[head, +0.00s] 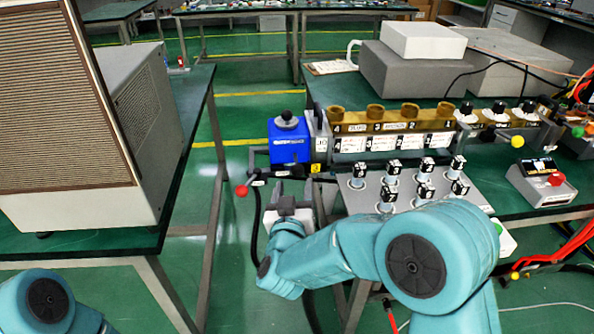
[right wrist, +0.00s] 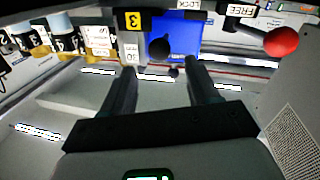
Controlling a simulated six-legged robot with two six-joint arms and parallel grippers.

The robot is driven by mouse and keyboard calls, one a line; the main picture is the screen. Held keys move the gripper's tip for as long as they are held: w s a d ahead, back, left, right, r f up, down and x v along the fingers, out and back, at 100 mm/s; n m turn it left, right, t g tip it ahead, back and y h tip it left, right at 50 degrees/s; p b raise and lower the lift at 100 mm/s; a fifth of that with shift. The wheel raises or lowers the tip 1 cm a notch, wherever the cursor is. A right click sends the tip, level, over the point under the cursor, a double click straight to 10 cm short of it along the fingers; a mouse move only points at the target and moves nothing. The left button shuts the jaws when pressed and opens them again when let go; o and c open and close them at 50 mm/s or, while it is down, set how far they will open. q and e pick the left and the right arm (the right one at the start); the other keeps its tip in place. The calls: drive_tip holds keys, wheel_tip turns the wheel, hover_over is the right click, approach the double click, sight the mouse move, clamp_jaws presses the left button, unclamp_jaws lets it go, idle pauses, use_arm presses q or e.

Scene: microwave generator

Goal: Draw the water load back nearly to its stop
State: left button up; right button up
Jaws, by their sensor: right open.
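The blue block (head: 288,142), which I take for the water load, sits at the left end of the waveguide row, with a black knob (head: 287,116) on top. A lever with a red ball (head: 242,190) sticks out at its lower left. My right gripper (head: 287,203) is just in front of and below the block; the arm partly hides it. In the right wrist view, two open fingers (right wrist: 158,70) point toward the block (right wrist: 178,37), with a dark knob (right wrist: 160,47) before them and nothing visibly held. The red ball (right wrist: 281,42) is to the right, by a FREE label. My left gripper is not in view.
A brass-coloured waveguide row (head: 390,118) with numbered labels runs right of the block. A grey panel of upright black-and-white fittings (head: 425,205) stands in front. A large vented cabinet (head: 150,120) is on the left table. An aisle separates the tables.

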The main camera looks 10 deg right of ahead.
sight(297, 174)
drive_tip(key=x, duration=0.7)
drive_tip(key=shift+w+d, duration=0.1)
drive_tip(key=shift+w, duration=0.15)
clamp_jaws()
drive_tip(key=a, duration=0.4)
drive_tip(key=shift+w, duration=0.2)
unclamp_jaws()
